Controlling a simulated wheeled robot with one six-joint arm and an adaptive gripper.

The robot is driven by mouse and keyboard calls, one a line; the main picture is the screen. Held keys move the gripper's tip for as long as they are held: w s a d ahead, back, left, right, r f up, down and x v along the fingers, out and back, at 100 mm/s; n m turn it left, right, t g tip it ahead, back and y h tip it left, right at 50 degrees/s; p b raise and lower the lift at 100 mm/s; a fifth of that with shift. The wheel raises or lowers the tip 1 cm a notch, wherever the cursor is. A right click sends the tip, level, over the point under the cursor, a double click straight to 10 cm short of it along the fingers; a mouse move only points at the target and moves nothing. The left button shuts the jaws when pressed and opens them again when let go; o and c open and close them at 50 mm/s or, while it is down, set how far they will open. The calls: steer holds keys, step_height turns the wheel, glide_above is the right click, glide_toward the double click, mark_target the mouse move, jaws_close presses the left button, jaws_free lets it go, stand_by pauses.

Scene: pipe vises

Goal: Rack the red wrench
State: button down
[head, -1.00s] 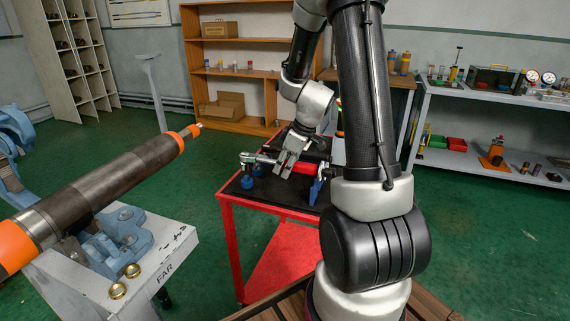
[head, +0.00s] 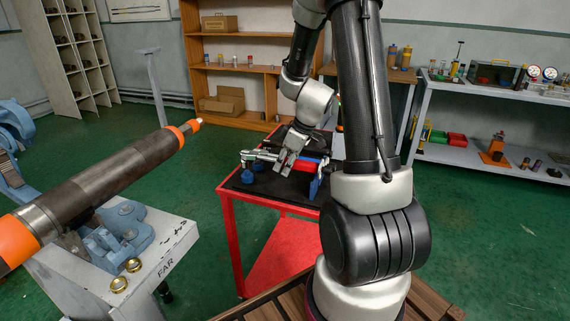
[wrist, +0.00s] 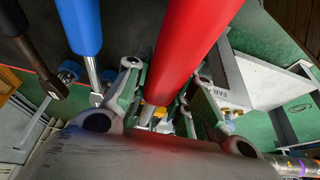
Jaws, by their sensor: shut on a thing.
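The red wrench (wrist: 193,40) has a thick red handle that runs up through the wrist view, with a metal shaft between my fingers. My gripper (wrist: 160,88) is shut on it near the base of the handle. In the head view the red wrench (head: 307,164) is at the cart's black top, and my gripper (head: 282,166) is over it. Fingers hide part of the shaft. A blue-handled wrench (wrist: 80,25) lies beside it on the left in the wrist view. Blue supports (head: 247,177) stand on the cart; contact between them and the red wrench is unclear.
The red cart (head: 230,235) has a black top. A dark tool (wrist: 32,52) lies beyond the blue handle. A large pipe (head: 100,178) with orange bands rests on a blue vise (head: 125,228) at left. Shelves (head: 225,78) stand behind. Green floor is clear between vise stand and cart.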

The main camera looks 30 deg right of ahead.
steer(key=shift+f, duration=1.95)
stand_by(1.8)
steer(key=c, duration=1.1)
jaws_free()
steer(key=shift+r, duration=0.1)
steer(key=v, duration=1.2)
steer(key=shift+a, duration=0.1)
